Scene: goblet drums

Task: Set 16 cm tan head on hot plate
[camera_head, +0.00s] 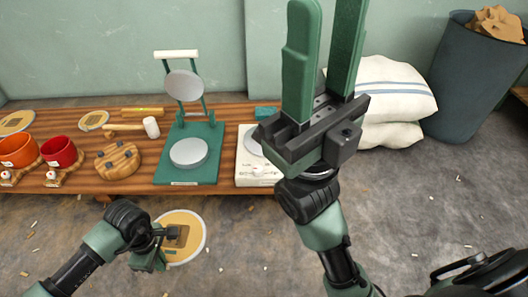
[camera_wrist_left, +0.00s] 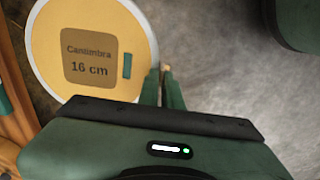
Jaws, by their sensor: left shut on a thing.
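The tan head (camera_head: 190,221) is a round tan disc with a pale rim and a brown square label. In the left wrist view its label reads "16 cm" (camera_wrist_left: 82,88). My left gripper (camera_head: 168,240) is shut on its edge, holding it in front of the bench, over the floor. The left fingers also show in the wrist view (camera_wrist_left: 162,85). The hot plate (camera_head: 246,170) is a white box with a grey round plate, on the bench; my right gripper partly hides it. My right gripper (camera_head: 325,55) is raised close to the camera, fingers up, apart and empty.
White sacks (camera_head: 390,100) and a grey bin (camera_head: 465,85) stand right.

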